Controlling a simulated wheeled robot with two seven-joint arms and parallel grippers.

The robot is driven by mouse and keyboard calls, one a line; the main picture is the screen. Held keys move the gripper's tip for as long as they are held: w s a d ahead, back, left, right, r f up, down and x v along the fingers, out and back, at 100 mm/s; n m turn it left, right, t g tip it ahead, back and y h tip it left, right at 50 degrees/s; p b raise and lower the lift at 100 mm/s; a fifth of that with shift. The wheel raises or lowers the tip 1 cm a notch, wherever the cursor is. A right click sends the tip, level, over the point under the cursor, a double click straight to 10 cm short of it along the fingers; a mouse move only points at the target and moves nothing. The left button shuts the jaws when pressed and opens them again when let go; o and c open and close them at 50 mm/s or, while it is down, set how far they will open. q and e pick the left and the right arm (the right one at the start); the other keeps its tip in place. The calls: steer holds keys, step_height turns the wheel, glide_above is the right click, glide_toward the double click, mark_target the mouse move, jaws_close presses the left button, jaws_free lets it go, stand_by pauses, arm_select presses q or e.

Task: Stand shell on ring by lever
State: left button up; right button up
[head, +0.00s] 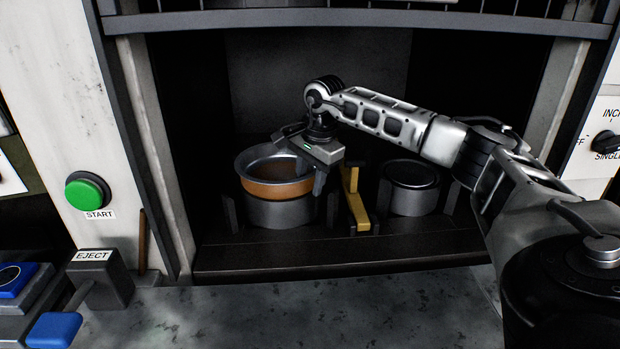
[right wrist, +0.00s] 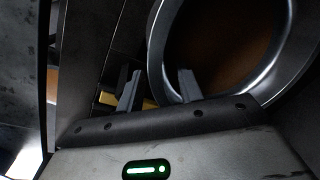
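The shell looks like the wide pot (head: 275,188) with a silver rim, an orange-brown band and a brown inside. It sits upright over a grey cylinder (head: 285,213) at the left of the dark bay. The yellow lever (head: 354,205) stands just right of it. A grey ring-like cylinder (head: 412,186) with a dark top stands right of the lever. My right gripper (head: 320,182) points down at the pot's right rim. In the right wrist view its fingers (right wrist: 160,88) are apart, close to the rim (right wrist: 152,45); contact is unclear. My left gripper is out of view.
The bay has a dark front ledge (head: 350,258) and upright side walls. Short dark posts stand around both cylinders. A green START button (head: 88,191) and an EJECT box (head: 103,275) with a blue pad (head: 53,329) are at the left. The counter in front is clear.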

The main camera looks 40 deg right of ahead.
steer(key=shift+f, duration=0.1)
step_height(320, 180, up, 16)
steer(key=s, duration=0.2)
steer(key=shift+s+d, duration=0.2)
steer(key=shift+s, duration=0.2)
steer(key=shift+f, duration=0.1)
